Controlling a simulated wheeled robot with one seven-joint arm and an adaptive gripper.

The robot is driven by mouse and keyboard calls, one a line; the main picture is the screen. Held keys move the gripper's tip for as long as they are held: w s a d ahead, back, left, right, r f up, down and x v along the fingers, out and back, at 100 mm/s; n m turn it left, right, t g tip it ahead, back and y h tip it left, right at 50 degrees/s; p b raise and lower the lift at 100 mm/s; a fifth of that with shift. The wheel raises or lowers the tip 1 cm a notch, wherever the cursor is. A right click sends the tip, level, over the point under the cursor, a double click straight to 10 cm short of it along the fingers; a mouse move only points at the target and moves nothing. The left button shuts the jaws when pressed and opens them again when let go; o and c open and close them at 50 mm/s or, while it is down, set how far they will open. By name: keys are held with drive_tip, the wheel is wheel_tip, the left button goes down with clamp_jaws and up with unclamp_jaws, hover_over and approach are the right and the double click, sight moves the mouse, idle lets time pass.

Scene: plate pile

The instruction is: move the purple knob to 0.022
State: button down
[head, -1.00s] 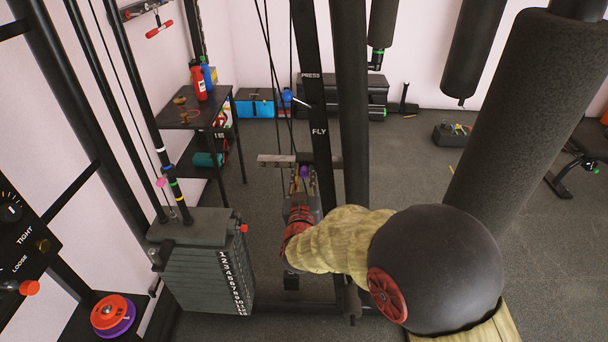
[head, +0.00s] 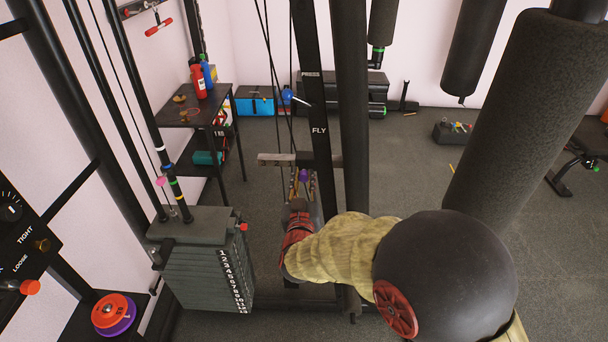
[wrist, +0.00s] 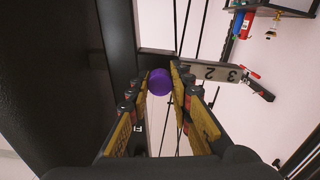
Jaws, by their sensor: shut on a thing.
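The purple knob (wrist: 160,84) sits between the fingertips of my gripper (wrist: 159,86) in the wrist view, with a finger on either side of it. My gripper is shut on it. In the head view the knob (head: 304,175) shows small and purple just below the grey crossbar, at the black upright marked PRESS and FLY (head: 318,110). My gripper (head: 301,188) reaches up to it there, partly hidden by my own wrist. In the wrist view a grey plate with the numbers 2 and 3 (wrist: 215,72) lies right beside the fingertips.
The weight stack (head: 205,270) stands left of my arm. Cables run close by the upright. A black padded roller (head: 530,110) hangs at the right. A side table (head: 190,118) with bottles stands at the back left. Open floor lies at the right.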

drive_tip(key=c, duration=1.8)
unclamp_jaws()
drive_tip(key=shift+s, duration=0.15)
drive_tip(key=shift+c, duration=0.2)
drive_tip(key=s, duration=1.2)
drive_tip(key=shift+a, duration=0.2)
drive_tip(key=shift+f, duration=0.1)
